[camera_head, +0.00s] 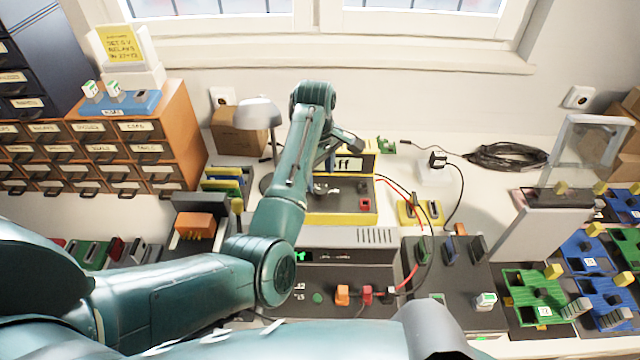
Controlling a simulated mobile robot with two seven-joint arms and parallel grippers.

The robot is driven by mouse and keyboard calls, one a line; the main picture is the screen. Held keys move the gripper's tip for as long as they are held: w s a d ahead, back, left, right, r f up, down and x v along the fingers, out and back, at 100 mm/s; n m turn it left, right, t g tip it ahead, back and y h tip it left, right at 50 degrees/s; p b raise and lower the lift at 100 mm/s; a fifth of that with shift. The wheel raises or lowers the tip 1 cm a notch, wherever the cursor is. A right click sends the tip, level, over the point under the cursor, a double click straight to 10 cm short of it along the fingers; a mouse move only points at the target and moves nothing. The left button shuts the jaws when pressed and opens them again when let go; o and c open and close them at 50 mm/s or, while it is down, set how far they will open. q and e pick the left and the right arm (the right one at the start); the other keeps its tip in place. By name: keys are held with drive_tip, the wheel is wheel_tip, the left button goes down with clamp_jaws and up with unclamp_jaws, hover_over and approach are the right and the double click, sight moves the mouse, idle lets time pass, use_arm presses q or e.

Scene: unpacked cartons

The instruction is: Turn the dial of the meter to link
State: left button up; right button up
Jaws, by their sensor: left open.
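The meter (345,218) is a yellow-framed box with a dark face on the bench, in the middle of the head view. Its raised display (343,164) shows "ff", with the start of the word hidden behind my arm. A red socket (365,204) sits at the lower right of its face. The dial cannot be made out clearly; my arm covers the left part of the face. My left gripper (338,152) is over the meter, in front of the display, open, with its fingertips mostly hidden. Whether it touches the dial cannot be told. My right gripper is out of view.
Red and black leads (408,190) run right of the meter. A grey lamp (262,114) stands to its left and a dark device (345,258) in front. A coiled black cable (505,156) lies at back right. Green and blue boards (535,295) fill the right.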

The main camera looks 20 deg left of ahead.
sight(320, 189)
use_arm(q)
wheel_tip(320, 189, down, 5)
drive_tip(key=shift+w+r, duration=0.1)
drive_tip(key=shift+w, duration=0.05)
drive_tip(key=c, duration=1)
